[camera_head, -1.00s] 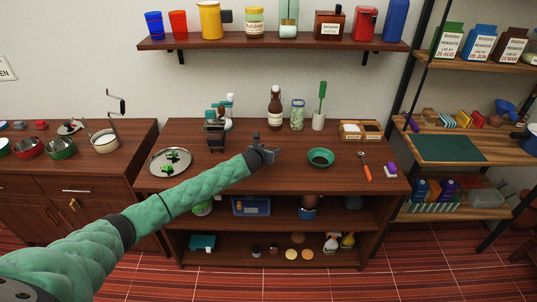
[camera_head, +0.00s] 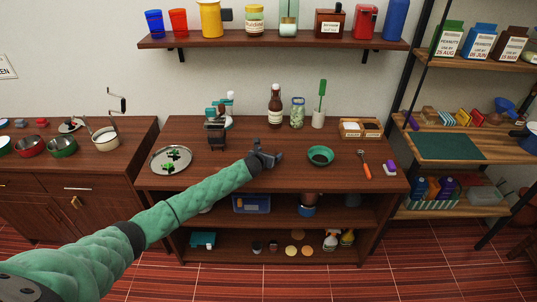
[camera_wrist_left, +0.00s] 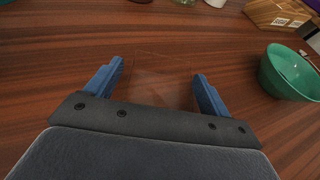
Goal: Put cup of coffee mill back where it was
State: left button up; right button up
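My left gripper (camera_head: 265,158) is above the middle of the dark wooden counter. In the left wrist view its two blue fingers (camera_wrist_left: 155,88) stand apart, with a faint see-through, box-like cup (camera_wrist_left: 162,88) filling the gap between them. The clear cup is hard to make out, and I cannot make it out in the head view. A dark and teal device (camera_head: 217,125), which looks like the coffee mill, stands at the back left of the counter, left of my gripper. My right gripper is not in view.
A green bowl (camera_head: 320,156) sits right of my left gripper; it also shows in the left wrist view (camera_wrist_left: 290,72). A round metal tray (camera_head: 172,160) lies at left. A sauce bottle (camera_head: 275,105), a jar (camera_head: 297,113) and a wooden box (camera_head: 361,128) stand behind.

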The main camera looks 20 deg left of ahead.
pick_arm(q)
jog(key=shift+r, duration=0.1)
jog(key=shift+s, duration=0.2)
jog(key=shift+s+a+r, duration=0.1)
jog(key=shift+s+r, duration=0.05)
jog(key=shift+s, duration=0.25)
jog(key=b+v, duration=0.1)
jog(key=v, duration=0.1)
jog(key=shift+s+r, duration=0.1)
jog(key=shift+s, duration=0.15)
jog(key=b+v, duration=0.2)
jog(key=v, duration=0.6)
jog(key=shift+r, duration=0.15)
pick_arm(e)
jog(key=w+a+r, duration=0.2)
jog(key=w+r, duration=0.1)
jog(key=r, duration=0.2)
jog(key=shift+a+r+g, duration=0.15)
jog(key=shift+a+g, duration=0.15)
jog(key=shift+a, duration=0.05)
